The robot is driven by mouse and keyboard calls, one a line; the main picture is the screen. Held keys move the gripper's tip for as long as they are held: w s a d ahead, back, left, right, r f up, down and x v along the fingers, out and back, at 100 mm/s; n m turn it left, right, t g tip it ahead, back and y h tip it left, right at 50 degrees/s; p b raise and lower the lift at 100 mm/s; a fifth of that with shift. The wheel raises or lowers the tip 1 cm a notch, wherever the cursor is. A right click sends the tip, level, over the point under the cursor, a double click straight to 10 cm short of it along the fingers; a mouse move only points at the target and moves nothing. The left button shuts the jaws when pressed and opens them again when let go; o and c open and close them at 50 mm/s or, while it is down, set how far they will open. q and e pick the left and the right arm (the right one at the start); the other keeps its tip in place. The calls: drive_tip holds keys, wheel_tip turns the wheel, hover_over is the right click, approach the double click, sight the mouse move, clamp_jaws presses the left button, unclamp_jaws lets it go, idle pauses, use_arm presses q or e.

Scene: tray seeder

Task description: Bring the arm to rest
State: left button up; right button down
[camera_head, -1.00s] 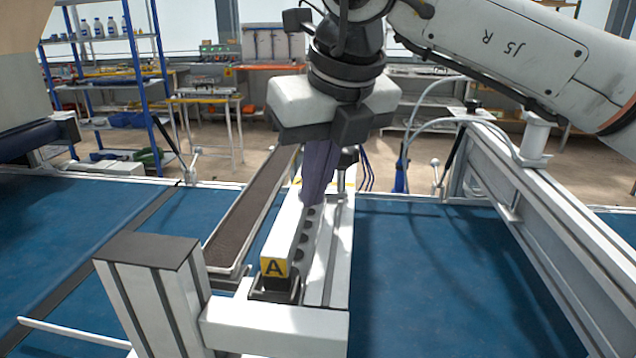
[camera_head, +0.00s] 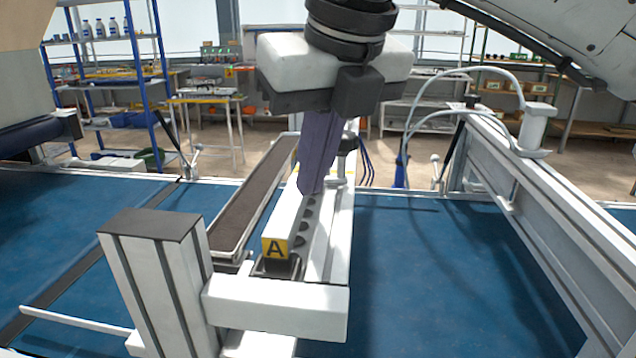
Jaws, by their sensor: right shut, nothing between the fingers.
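My right gripper (camera_head: 314,190) comes down from the top middle of the head view. Its dark purple-grey fingers are together with nothing held between them. The fingertips are over or just beside the white bar (camera_head: 287,220) with the yellow "A" label; whether they touch it I cannot tell. The bar has a row of dark round notches along its right side. My left gripper is not in view.
A long tray of dark soil (camera_head: 250,198) lies left of the bar. A grey profile post (camera_head: 155,270) and a white crosspiece (camera_head: 275,305) stand in front. A metal rail (camera_head: 520,185) runs along the right. Blue belt (camera_head: 430,270) lies clear between.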

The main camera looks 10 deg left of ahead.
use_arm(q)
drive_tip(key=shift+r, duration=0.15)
use_arm(e)
drive_tip(key=a+v, duration=0.1)
drive_tip(key=v, duration=0.6)
drive_tip(key=shift+a+r, duration=0.2)
drive_tip(key=shift+r, duration=0.05)
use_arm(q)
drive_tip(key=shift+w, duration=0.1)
use_arm(e)
drive_tip(key=shift+s, duration=0.15)
drive_tip(key=x, duration=0.3)
drive_tip(key=d+x, duration=0.1)
drive_tip(key=x, duration=0.2)
drive_tip(key=d+x, duration=0.1)
drive_tip(key=x, duration=0.3)
drive_tip(key=shift+w+f, duration=0.2)
drive_tip(key=shift+w, duration=0.25)
use_arm(q)
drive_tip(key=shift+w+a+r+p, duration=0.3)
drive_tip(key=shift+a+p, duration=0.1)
drive_tip(key=shift+p, duration=0.35)
use_arm(e)
drive_tip(key=w, duration=0.3)
drive_tip(key=shift+w+a+r, duration=0.15)
drive_tip(key=shift+w+a, duration=0.05)
drive_tip(key=shift+w, duration=0.15)
